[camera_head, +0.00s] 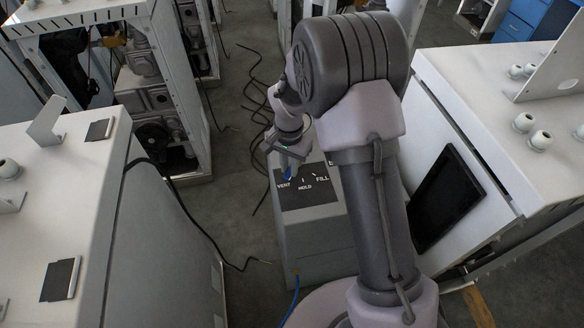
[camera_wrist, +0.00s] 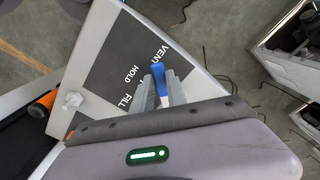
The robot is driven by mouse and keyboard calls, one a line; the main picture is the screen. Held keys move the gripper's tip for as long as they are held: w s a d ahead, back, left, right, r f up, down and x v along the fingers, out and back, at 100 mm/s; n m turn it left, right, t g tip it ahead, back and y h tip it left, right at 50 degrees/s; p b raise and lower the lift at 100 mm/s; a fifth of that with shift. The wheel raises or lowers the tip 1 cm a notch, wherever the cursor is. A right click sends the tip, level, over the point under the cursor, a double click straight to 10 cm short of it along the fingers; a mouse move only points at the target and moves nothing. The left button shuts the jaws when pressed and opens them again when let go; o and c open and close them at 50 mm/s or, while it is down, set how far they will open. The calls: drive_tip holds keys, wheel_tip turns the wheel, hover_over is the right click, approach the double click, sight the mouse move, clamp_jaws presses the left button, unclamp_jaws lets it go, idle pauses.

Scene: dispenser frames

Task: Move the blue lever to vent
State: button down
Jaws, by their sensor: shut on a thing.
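The blue lever (camera_head: 287,174) is at the left, VENT side of a dark label panel (camera_head: 312,197) on top of a grey box. The panel carries the words VENT, HOLD and FILL. In the wrist view the lever (camera_wrist: 158,76) stands between the two fingers of my gripper (camera_wrist: 161,92), near the end of the word VENT. My gripper (camera_head: 286,158) is shut on the lever, seen small in the head view. The lever's base is hidden by the fingers, so its exact setting is hard to read.
White cabinets stand at the left (camera_head: 60,210) and right (camera_head: 490,110) of the grey box (camera_head: 315,240). Black cables (camera_head: 262,100) lie on the floor behind it. A blue hose (camera_head: 291,302) runs at its front. Open floor shows left of the box.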

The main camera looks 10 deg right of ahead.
sight(289, 171)
drive_tip(key=shift+w, duration=0.1)
idle(0.4)
drive_tip(key=c, duration=1.3)
unclamp_jaws()
wheel_tip(289, 171, up, 18)
drive_tip(key=p, duration=0.5)
drive_tip(key=shift+f, duration=0.25)
